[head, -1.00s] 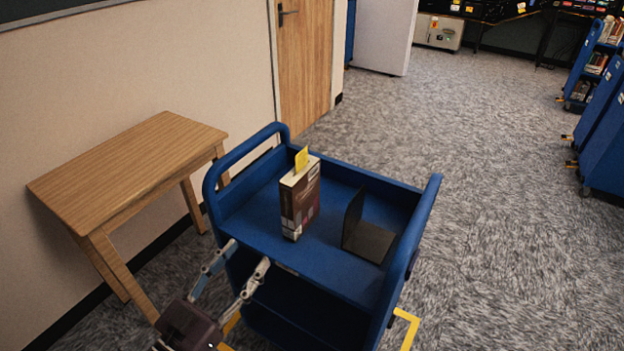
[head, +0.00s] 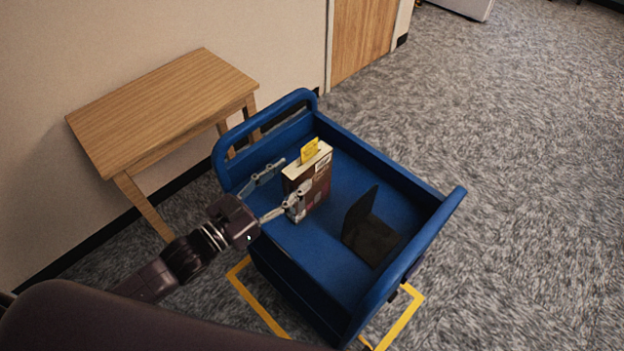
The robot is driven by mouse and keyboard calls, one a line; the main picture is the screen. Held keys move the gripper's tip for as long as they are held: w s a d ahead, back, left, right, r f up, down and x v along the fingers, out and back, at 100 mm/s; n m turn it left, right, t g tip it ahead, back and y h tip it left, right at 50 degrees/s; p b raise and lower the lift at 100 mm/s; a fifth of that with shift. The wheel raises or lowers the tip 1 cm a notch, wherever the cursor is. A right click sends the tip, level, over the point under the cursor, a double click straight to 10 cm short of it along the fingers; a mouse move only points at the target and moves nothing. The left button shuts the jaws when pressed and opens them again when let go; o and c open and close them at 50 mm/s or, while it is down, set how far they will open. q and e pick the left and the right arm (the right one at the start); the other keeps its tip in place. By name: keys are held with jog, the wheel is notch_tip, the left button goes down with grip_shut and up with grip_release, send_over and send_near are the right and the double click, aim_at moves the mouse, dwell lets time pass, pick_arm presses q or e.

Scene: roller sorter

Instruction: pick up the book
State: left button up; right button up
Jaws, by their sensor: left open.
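The book (head: 318,176) stands upright on the top shelf of the blue cart (head: 325,262). It has a dark brown cover, pale page edges and a yellow slip (head: 309,150) sticking up from its top. My left gripper (head: 284,183) is open at the book's near side. One finger lies to the left of the book and the other overlaps its front lower part in the picture. I cannot tell whether either finger touches it. My right gripper is not in view.
A black bookend (head: 367,232) stands on the shelf right of the book. Raised blue rims and end handles edge the cart. A wooden table (head: 165,105) stands by the wall at left. Yellow tape (head: 258,303) marks the floor around the cart. Carpet at right is clear.

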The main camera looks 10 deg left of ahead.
aim_at(301, 167)
pick_arm(q)
jog(key=x, duration=0.2)
jog(key=p+x, duration=0.1)
jog(key=x, duration=0.2)
jog(key=shift+w+a+f+p, duration=0.1)
jog(key=shift+w+f+p, duration=0.05)
jog(key=shift+w+p, duration=0.2)
jog(key=shift+w+d+f, duration=0.15)
jog(key=shift+w+d, duration=0.2)
jog(key=shift+w, duration=0.15)
jog(key=shift+c, duration=0.7)
grip_shut()
